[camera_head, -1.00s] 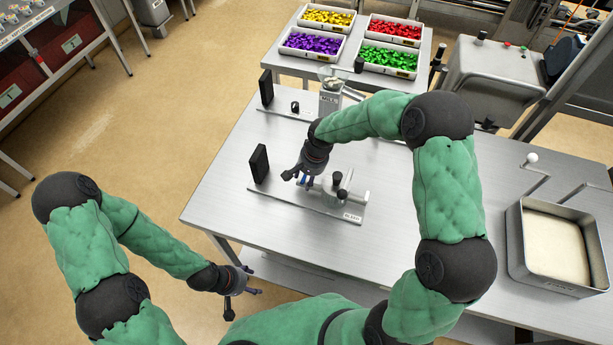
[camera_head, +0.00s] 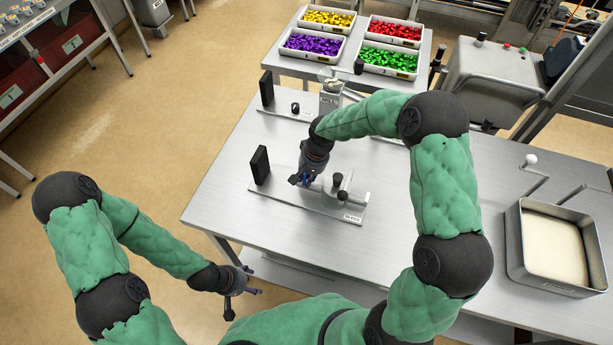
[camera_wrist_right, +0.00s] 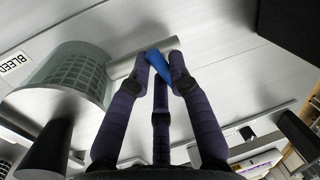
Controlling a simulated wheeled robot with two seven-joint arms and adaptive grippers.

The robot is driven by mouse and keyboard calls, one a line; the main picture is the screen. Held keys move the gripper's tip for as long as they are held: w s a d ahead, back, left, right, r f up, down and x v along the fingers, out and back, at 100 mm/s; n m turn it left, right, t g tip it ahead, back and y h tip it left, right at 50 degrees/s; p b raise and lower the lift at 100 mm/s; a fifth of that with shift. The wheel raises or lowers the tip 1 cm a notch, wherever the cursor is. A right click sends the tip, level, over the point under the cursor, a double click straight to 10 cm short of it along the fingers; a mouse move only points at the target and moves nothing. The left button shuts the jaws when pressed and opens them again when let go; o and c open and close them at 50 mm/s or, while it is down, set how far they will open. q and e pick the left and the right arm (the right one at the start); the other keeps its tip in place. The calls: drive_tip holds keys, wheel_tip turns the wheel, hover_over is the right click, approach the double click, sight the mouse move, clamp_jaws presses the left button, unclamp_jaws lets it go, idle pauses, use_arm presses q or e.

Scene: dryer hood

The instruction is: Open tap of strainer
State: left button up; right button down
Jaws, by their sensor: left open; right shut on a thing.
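The strainer (camera_head: 343,188) lies on a metal plate (camera_head: 275,195) on the table, and its clear mesh cylinder (camera_wrist_right: 75,72) shows at the left of the right wrist view. A blue tap handle (camera_wrist_right: 156,64) sits by the grey pipe (camera_wrist_right: 125,66). My right gripper (camera_head: 304,182) is at the strainer's left end; in the right wrist view its fingers (camera_wrist_right: 160,68) are closed around the blue handle. The handle is mostly hidden by the fingers in the head view. My left gripper (camera_head: 240,282) is open and empty, in front of the table's lower left edge.
A black upright block (camera_head: 260,163) stands at the plate's left end. A second plate with a mill (camera_head: 331,92) is behind. A metal tray (camera_head: 555,245) stands at the right, and bins of coloured pieces (camera_head: 312,45) are at the back. The table's left front is clear.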

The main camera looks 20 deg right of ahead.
drive_tip(key=n, duration=0.3)
drive_tip(key=shift+w+n+g, duration=0.1)
drive_tip(key=shift+n+g, duration=0.3)
drive_tip(key=n, duration=0.3)
drive_tip(key=shift+w+n+g, duration=0.15)
drive_tip(key=shift+n+g, duration=0.15)
drive_tip(key=n, duration=0.3)
drive_tip(key=shift+w+n+g, duration=0.1)
drive_tip(key=shift+n+g, duration=0.2)
drive_tip(key=shift+w+a+n+g+h, duration=0.1)
drive_tip(key=shift+n+g+h, duration=0.05)
drive_tip(key=shift+n, duration=0.8)
drive_tip(key=shift+w+n+g+h, duration=0.1)
drive_tip(key=shift+n+g+h, duration=0.05)
drive_tip(key=shift+n, duration=0.8)
drive_tip(key=c, duration=1.1)
unclamp_jaws()
drive_tip(key=shift+r, duration=0.15)
